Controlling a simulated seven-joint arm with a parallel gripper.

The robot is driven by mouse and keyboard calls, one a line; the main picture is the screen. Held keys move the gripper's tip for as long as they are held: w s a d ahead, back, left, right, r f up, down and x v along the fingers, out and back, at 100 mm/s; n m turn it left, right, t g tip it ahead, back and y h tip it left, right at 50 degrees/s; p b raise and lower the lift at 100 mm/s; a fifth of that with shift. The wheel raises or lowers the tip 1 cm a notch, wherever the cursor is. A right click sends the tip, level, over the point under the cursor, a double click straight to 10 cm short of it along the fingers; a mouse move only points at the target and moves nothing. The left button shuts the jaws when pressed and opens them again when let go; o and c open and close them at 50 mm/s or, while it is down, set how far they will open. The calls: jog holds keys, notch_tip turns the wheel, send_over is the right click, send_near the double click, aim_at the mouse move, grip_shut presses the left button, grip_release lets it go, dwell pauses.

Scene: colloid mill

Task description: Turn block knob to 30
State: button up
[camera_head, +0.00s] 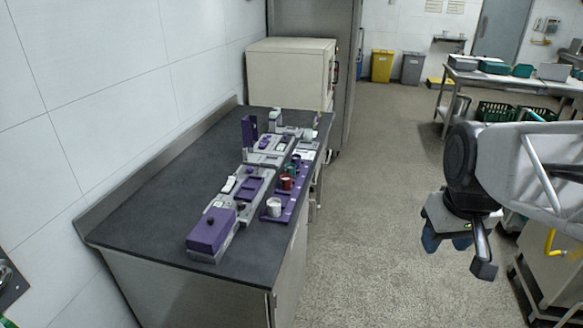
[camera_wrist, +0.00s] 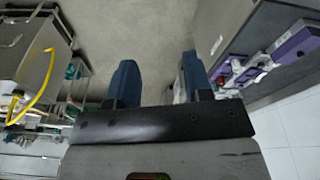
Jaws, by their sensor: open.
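A row of grey and purple lab devices stands on the dark counter. The nearest is a purple block unit (camera_head: 208,234) on a grey base. The purple units also show at the right of the wrist view (camera_wrist: 290,45). My gripper (camera_head: 447,241) hangs over the floor, well to the right of the counter and apart from the devices. Its two blue fingers are spread and empty in the wrist view (camera_wrist: 160,80).
A purple rack (camera_head: 270,217) with a white cup (camera_head: 274,206) and a red container (camera_head: 287,183) lies along the counter's right edge. A cream box (camera_head: 287,78) stands at the counter's back. The floor between counter and gripper is clear.

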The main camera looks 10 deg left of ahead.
jog(key=w+a+n, duration=0.5)
jog(key=w+a, duration=0.5)
jog(key=w, duration=0.5)
jog(key=n+g, duration=0.2)
jog(key=n, duration=1.2)
send_over(242, 203)
notch_tip(242, 203, down, 22)
jog(key=shift+d+f, duration=0.1)
jog(key=shift+d, duration=0.05)
jog(key=shift+a+f, duration=0.1)
jog(key=shift+a, duration=0.15)
jog(key=shift+f, duration=3.9)
jog(key=shift+c, duration=0.4)
